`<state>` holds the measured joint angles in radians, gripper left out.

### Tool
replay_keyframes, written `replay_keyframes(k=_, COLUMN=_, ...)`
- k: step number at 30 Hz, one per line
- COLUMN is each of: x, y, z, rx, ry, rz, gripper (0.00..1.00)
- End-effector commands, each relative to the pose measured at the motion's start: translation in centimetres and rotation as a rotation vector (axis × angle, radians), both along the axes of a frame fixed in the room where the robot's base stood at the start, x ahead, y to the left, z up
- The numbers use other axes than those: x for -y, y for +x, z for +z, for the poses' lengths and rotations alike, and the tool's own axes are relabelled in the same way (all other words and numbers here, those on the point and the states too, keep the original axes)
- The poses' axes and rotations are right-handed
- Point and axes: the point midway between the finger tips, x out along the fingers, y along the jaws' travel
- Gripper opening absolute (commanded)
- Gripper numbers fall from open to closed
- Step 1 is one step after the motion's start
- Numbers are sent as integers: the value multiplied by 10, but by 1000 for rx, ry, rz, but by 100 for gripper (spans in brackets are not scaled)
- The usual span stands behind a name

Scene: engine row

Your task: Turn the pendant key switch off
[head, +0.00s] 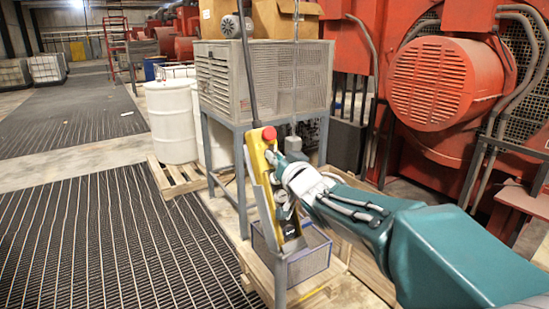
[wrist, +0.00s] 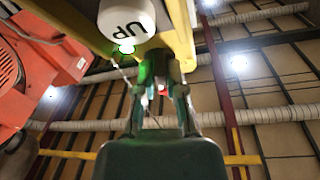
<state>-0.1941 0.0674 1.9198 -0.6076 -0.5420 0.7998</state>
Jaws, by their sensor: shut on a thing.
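The yellow pendant (head: 261,160) hangs on a dark cable in front of the grey cabinet stand, slightly tilted, with a red button (head: 269,133) on top. My gripper (head: 273,157) is at its upper part. In the wrist view the pendant's yellow housing (wrist: 184,45) and its white UP button (wrist: 127,18) are close above the fingers. My gripper (wrist: 161,68) also shows there, its fingers closed together at the pendant, on what appears to be the key switch. The fingers hide the switch, so its turn position cannot be told. A green glow shows at the fingertips.
A white drum (head: 172,120) stands on a pallet to the left. Red engines (head: 440,85) are at the right. The grated floor (head: 100,240) at left is clear.

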Motion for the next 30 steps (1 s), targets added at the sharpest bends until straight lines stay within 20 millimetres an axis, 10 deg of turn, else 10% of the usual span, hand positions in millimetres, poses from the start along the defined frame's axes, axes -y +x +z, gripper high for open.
replay_keyframes(k=30, x=5, y=4, z=-1, rx=406, ry=-570, rz=328, gripper=0)
